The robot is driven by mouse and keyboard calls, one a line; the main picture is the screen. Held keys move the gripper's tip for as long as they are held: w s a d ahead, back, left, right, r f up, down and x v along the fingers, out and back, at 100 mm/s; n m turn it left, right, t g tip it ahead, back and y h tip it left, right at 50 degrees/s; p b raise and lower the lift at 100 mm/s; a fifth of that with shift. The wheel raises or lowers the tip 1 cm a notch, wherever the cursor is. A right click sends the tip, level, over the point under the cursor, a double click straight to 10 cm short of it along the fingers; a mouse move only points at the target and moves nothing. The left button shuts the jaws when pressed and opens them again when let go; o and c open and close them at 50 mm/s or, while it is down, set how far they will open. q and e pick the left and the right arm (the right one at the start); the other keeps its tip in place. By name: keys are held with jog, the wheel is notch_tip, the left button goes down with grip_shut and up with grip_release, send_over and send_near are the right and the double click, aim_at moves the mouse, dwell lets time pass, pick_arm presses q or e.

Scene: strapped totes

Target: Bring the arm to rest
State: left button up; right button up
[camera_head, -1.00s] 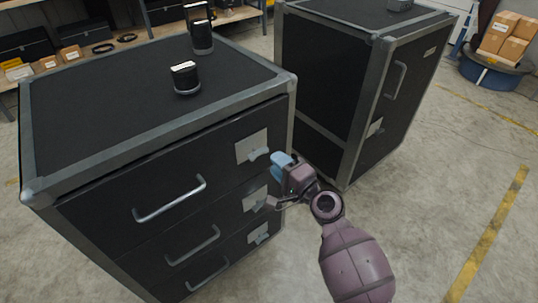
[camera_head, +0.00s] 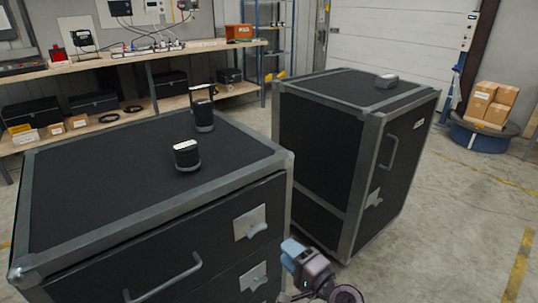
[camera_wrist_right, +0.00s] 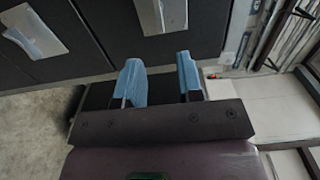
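My right arm comes in from the bottom of the head view, with the right gripper (camera_head: 290,249) in front of the gap between two black cases. In the right wrist view the two blue fingers of the right gripper (camera_wrist_right: 160,82) stand apart with nothing between them. The left gripper is in neither view. The near case (camera_head: 90,185) has drawers with silver handles and latch plates. A latch plate (camera_head: 250,222) is just left of the right gripper, apart from it. Latch plates also show above the fingers in the wrist view (camera_wrist_right: 160,12).
A second black case (camera_head: 318,150) stands to the right behind the gripper. Two small black devices (camera_head: 187,157) sit on the near case. A workbench (camera_head: 110,62) lines the back. Boxes (camera_head: 492,100) sit on a blue round base at right. The floor at right is open.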

jog(key=s+d+f+n+h+p, duration=0.1)
jog(key=s+d+n+h+p, duration=0.4)
jog(key=s+d+n+h, duration=0.5)
pick_arm(q)
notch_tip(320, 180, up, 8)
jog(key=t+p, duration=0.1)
jog(key=p, duration=0.2)
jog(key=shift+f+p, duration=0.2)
jog(key=shift+p, duration=0.2)
pick_arm(e)
jog(key=s+d+f+g, duration=0.1)
jog(key=s+d, duration=0.2)
jog(key=s, duration=0.4)
jog(key=s+d+f+n+g, duration=0.1)
jog(key=s+d+f, duration=0.1)
jog(key=s, duration=0.6)
jog(key=s+d+f+n+g, duration=0.1)
jog(key=s+d, duration=0.3)
jog(key=s, duration=0.3)
jog(key=shift+s+d+f+g+h, duration=0.25)
jog(key=shift+s+d+g+h, duration=0.05)
jog(key=shift+s, duration=0.05)
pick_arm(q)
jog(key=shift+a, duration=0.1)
